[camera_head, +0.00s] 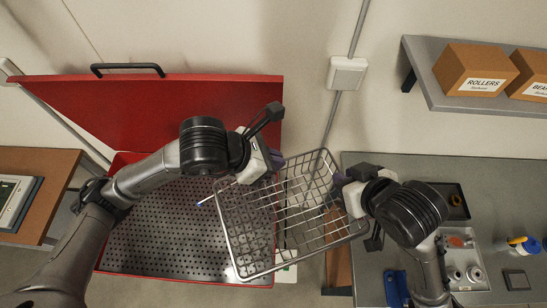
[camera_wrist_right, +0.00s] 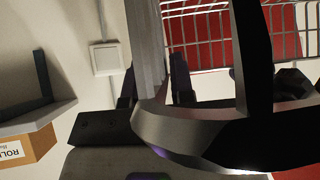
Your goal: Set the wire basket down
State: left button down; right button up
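The wire basket (camera_head: 252,228) is a grey open mesh box. It is held up between my two grippers, turned at an angle in the head view, over the right part of the red washer tank (camera_head: 188,276) and the gap beside it. My left gripper (camera_head: 277,160) appears shut on the basket's left side near the far end. My right gripper (camera_head: 341,183) appears shut on its right side; its fingertips are partly hidden. In the right wrist view the basket's mesh (camera_wrist_right: 205,28) shows at the top, behind a large grey bar close to the camera.
The tank's red lid (camera_head: 140,105) stands open at the back, and its perforated floor (camera_head: 160,230) is bare. A grey workbench (camera_head: 385,165) at right carries trays and small parts. A shelf (camera_head: 425,85) above holds a ROLLERS box (camera_head: 475,68). A brown table (camera_head: 50,165) stands at left.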

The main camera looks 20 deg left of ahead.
jog(key=shift+o, duration=0.8)
